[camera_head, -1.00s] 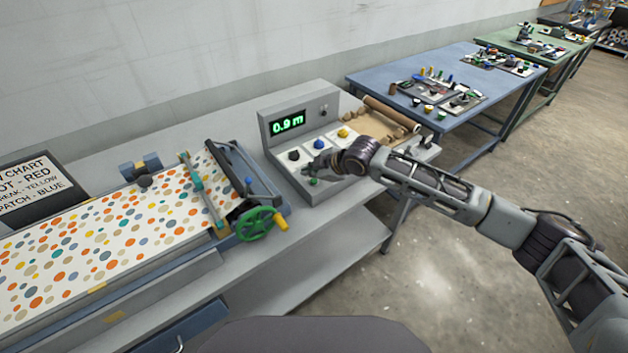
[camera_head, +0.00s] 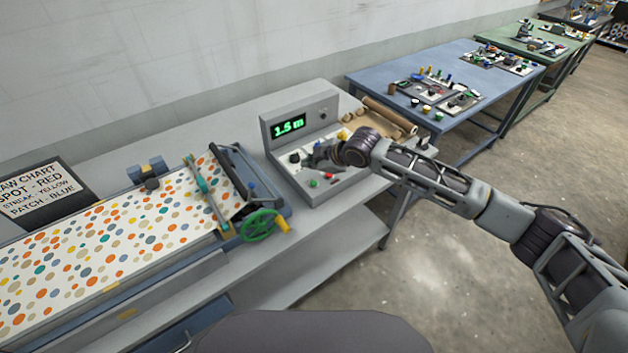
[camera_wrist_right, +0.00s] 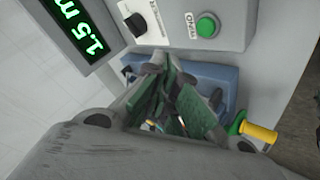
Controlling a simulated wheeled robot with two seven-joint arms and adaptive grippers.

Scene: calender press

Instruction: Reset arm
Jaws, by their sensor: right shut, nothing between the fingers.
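My right gripper (camera_head: 312,158) hovers over the grey control box (camera_head: 345,184), its fingers shut with nothing between them. In the right wrist view the fingers (camera_wrist_right: 178,98) point toward the box and the press beyond. The box has a lit display (camera_head: 289,127) reading 1.5 m, a green button (camera_head: 313,183), a red button (camera_head: 328,175) and a black knob (camera_head: 294,158). The wrist view shows the green button (camera_wrist_right: 207,25) and a black knob (camera_wrist_right: 136,24) apart from the fingers. The arm hides other controls. My left gripper is not in view.
The press (camera_head: 240,175) with a green handwheel (camera_head: 259,225) stands left of the box, carrying dotted sheet (camera_head: 120,235). A flaw chart (camera_head: 38,190) stands at far left. A brown roll (camera_head: 388,116) lies behind my arm. A blue table (camera_head: 375,82) stands beyond; floor at right is clear.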

